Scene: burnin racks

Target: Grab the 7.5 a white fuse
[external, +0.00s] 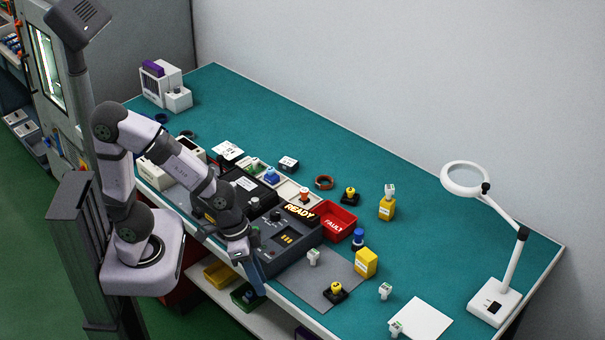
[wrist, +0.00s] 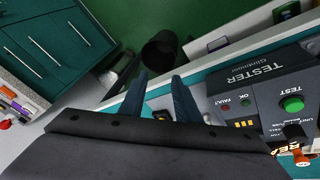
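Several small white pieces that could be the fuse stand in the external view. One is on the grey mat in front of the tester (external: 313,257), one is on the teal table at the right (external: 385,291), and one is by the white sheet (external: 396,328). Another white-topped piece (external: 389,190) is at a yellow block. I cannot read a 7.5 A marking on any. My gripper (external: 258,283) is low at the table's front edge, left of the mat. In the wrist view its two fingers (wrist: 159,78) are apart with nothing held; no white fuse shows there.
The dark tester (external: 283,238), also in the wrist view (wrist: 255,95), stands beside my gripper. A red fault bin (external: 335,222), yellow blocks (external: 366,263) and a magnifier lamp (external: 493,303) are to the right. A shelf with bins (external: 218,275) lies below the edge.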

